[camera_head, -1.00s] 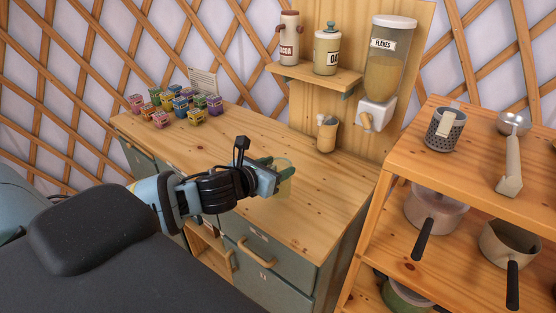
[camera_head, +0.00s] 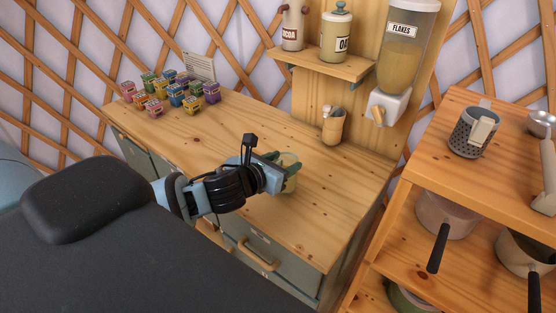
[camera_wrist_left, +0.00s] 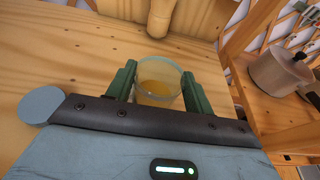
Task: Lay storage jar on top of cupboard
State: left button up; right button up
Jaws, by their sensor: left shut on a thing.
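The storage jar (camera_wrist_left: 158,82) is a clear, round vessel with yellowish contents. It shows between the green fingers of my left gripper (camera_wrist_left: 158,90) in the left wrist view. In the head view the jar (camera_head: 291,172) is partly hidden by the fingers of my left gripper (camera_head: 283,174), which is shut on it. The jar is upright on or just above the wooden top of the cupboard (camera_head: 235,140); I cannot tell whether it touches. The cupboard has grey-green drawers below. My right gripper is not in view.
Several small coloured boxes (camera_head: 170,92) and a card (camera_head: 199,66) stand at the back left. A shelf (camera_head: 322,65) holds canisters. A shelf unit (camera_head: 440,140) with pots is at right. The cupboard's front right top is clear.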

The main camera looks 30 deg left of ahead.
pick_arm(q)
jog(key=shift+s+f, duration=0.25)
jog(key=shift+f, duration=0.15)
jog(key=shift+d, duration=0.1)
jog(key=shift+f, duration=0.15)
jog(key=o, duration=1.5)
jog(key=shift+f, duration=0.1)
jog(key=shift+o, duration=0.2)
